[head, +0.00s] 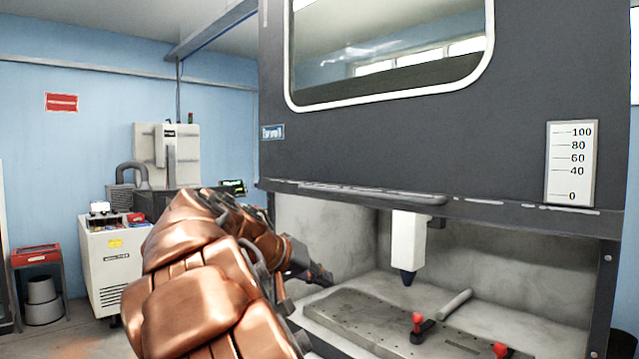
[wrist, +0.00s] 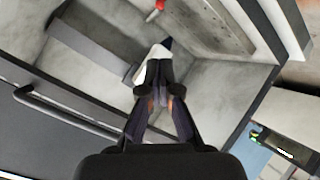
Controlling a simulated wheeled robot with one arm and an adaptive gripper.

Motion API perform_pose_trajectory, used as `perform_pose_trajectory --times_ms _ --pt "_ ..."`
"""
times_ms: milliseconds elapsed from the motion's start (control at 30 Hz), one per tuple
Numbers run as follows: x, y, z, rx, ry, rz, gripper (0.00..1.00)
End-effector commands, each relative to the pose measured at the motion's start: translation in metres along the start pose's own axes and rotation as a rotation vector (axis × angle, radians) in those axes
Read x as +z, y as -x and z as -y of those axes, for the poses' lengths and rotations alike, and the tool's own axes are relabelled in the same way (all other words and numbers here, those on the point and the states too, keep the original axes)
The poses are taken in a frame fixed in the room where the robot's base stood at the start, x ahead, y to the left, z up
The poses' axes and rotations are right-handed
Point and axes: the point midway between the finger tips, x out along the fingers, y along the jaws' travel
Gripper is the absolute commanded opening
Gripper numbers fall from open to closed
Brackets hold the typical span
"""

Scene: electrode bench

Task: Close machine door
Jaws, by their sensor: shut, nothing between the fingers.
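The machine door (head: 400,130) is a dark grey panel with a white-framed window. It is raised, and the work chamber below its lower edge is open. The door handle (head: 372,194) is a dark horizontal bar along that lower edge; it also shows at the left of the wrist view (wrist: 65,112). My gripper (head: 326,278) is below and left of the handle, in front of the chamber opening, apart from the door. In the wrist view my gripper (wrist: 163,92) is shut and empty, its tips overlapping the white tool head.
The white tool head (head: 408,240) with a dark tip hangs inside the chamber. A perforated plate (head: 370,322) with red-knobbed clamps (head: 417,320) lies below it. A scale plate (head: 571,163) is on the door's right. A white cabinet (head: 112,265) stands at the left.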

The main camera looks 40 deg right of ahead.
Motion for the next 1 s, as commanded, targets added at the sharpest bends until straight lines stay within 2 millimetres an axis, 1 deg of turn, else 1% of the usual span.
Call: perform_pose_trajectory --times_ms 33,100,200,300,400,500,600,700,833,1000 --pt "-0.023 0.002 -0.004 0.040 -0.039 -0.041 0.00" --pt "-0.052 0.006 -0.009 0.087 -0.093 -0.099 0.00" --pt "-0.091 0.015 -0.014 0.147 -0.170 -0.186 0.00" --pt "-0.125 0.025 -0.017 0.195 -0.247 -0.273 0.00" --pt "-0.155 0.035 -0.017 0.229 -0.325 -0.358 0.00" --pt "-0.180 0.045 -0.016 0.250 -0.406 -0.443 0.00" --pt "-0.202 0.056 -0.015 0.257 -0.487 -0.525 0.00" --pt "-0.216 0.063 -0.013 0.252 -0.560 -0.591 0.00" --pt "-0.228 0.069 -0.014 0.242 -0.639 -0.651 0.00" --pt "-0.233 0.073 -0.015 0.233 -0.692 -0.689 0.00"
